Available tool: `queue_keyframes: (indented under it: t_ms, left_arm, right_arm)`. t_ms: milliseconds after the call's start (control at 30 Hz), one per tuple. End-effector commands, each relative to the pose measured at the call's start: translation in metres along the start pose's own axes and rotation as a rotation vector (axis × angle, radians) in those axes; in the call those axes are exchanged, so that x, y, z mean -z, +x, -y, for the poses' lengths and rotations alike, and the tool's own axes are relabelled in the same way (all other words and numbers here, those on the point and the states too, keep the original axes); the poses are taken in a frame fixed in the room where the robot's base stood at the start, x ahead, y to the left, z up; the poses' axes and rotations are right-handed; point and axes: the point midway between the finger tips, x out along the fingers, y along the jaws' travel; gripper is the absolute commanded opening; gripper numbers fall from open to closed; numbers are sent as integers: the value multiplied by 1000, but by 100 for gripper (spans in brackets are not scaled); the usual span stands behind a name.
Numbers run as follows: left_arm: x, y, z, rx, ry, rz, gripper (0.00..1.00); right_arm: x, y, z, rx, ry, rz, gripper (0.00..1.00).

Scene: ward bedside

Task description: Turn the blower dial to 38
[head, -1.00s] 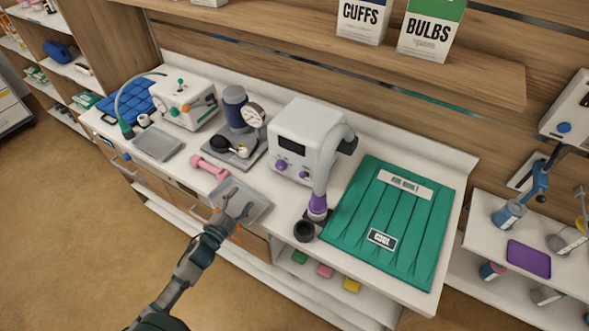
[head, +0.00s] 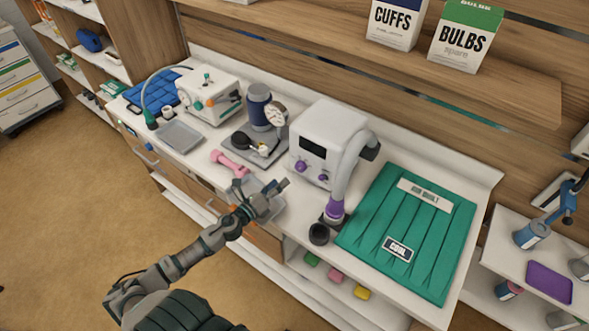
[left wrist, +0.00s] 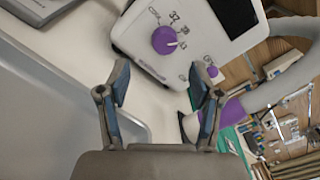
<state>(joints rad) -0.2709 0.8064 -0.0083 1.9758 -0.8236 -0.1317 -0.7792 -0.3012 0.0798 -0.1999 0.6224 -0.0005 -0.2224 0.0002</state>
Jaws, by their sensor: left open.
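The white blower (head: 328,135) stands on the counter with a dark screen, two purple knobs on its front and a grey hose on its right. A pale pointer mark is on the dial's right side. A second purple knob (left wrist: 212,71) is partly hidden by a finger. My left gripper (head: 266,188) is open and empty, in front of the blower and apart from the dial. My right gripper is not in view.
A grey tray (head: 273,211) lies under my left gripper, with a pink dumbbell (head: 230,164) beside it. A gauge device (head: 260,110) stands left of the blower.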

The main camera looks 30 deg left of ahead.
Motion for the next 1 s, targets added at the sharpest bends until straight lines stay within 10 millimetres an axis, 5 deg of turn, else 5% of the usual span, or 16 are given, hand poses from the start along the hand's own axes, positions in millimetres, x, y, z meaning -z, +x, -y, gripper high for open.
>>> queue_keyframes:
  t_ms: [400,867,1000]
  left_arm:
    - [0,72,3,2,0,1,65]
    - [0,83,0,1,-2,0,65]
    - [1,83,1,1,-1,-1,30]
  right_arm:
    - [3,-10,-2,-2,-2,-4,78]
    - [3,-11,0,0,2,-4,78]
    - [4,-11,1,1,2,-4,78]
